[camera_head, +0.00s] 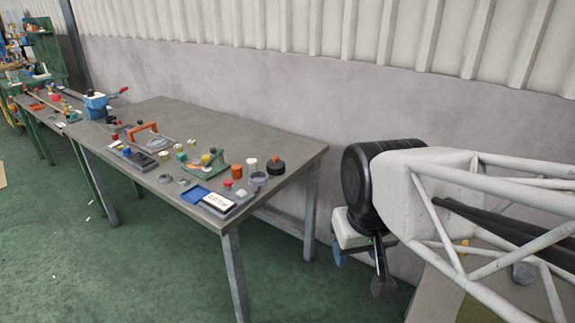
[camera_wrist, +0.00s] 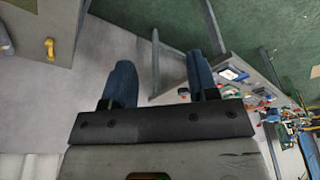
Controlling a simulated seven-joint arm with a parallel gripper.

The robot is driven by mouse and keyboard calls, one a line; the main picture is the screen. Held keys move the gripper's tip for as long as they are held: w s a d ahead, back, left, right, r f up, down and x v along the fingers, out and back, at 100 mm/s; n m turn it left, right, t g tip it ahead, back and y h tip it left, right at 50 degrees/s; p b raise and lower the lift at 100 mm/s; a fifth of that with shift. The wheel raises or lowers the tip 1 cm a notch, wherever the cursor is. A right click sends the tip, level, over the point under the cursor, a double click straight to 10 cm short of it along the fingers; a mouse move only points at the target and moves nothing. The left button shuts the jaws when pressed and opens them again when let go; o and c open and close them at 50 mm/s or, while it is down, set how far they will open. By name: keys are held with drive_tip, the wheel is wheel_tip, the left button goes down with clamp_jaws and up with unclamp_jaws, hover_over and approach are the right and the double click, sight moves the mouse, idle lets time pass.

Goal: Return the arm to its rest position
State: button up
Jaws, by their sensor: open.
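My gripper (camera_wrist: 161,82) shows in the wrist view with its two blue fingers wide apart. Nothing is between them; only pale wall or floor and a thin grey bar lie beyond. In the head view a small blue finger-like part (camera_head: 338,254) hangs below a pale block, left of a large black round part, which hides much of what is behind it. It stands off the right end of the workbench (camera_head: 215,115) and does not touch it.
A white tubular frame (camera_head: 455,180) fills the right side. The green floor (camera_head: 130,270) in front is clear.

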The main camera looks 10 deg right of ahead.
drive_tip(key=shift+s+f, duration=0.45)
drive_tip(key=shift+s, duration=0.35)
